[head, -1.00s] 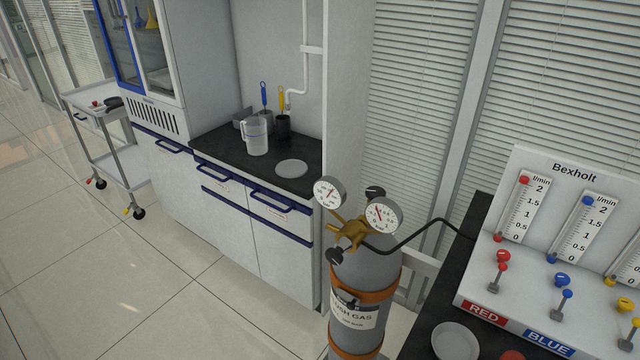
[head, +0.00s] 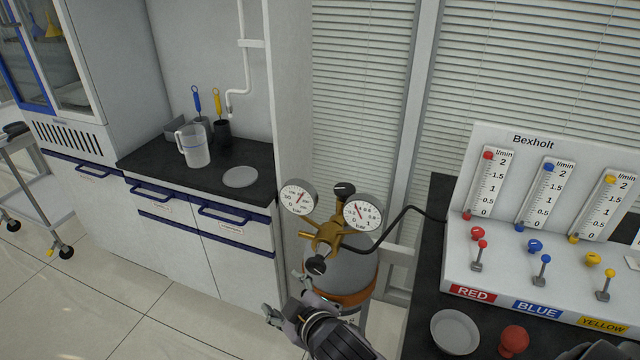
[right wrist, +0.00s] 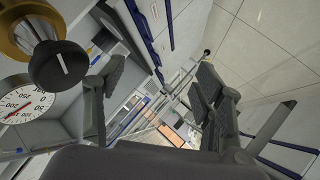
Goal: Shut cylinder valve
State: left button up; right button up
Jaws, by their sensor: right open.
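A grey gas cylinder (head: 349,273) with an orange band stands beside the counter. On its top is a brass regulator (head: 327,237) with two round gauges and two black knobs. One black knob (head: 343,190) is at the back; the other black knob (head: 316,265) faces the front. I cannot tell which is the cylinder valve. My right gripper (head: 288,298) is open and empty, just below and left of the front knob. In the right wrist view, a black knob (right wrist: 60,63) lies left of both fingers (right wrist: 160,92), outside the jaws. My left gripper is not in view.
A white panel (head: 520,140) with flow meters and coloured levers stands on the dark bench at right, with a grey dish (head: 455,332) in front. A dark hose (head: 395,228) runs from the regulator to the bench. A counter (head: 260,160) stands behind left; open floor lies lower left.

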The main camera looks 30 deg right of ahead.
jog(key=w+a+r+n+t+y, duration=0.4)
jog(key=a+r+n, duration=0.2)
jog(key=r, duration=0.4)
jog(key=w+a+r+n+t+y, duration=0.35)
jog(key=a+r+n, duration=0.2)
jog(key=r, duration=0.55)
jog(key=s+a+r+n+g+y, duration=0.3)
jog(key=a+n+g+y, duration=0.4)
jog(key=n, duration=0.6)
jog(key=s+a+r+n+g+y, duration=0.35)
jog(key=a+n+g+y, duration=0.35)
jog(key=n, duration=0.6)
jog(key=n+g+h, duration=0.4)
jog(key=n+h, duration=0.9)
jog(key=h, duration=1.3)
send_near(345, 188)
jog(key=p+x, duration=0.2)
jog(key=x, duration=0.6)
jog(key=shift+f, duration=0.15)
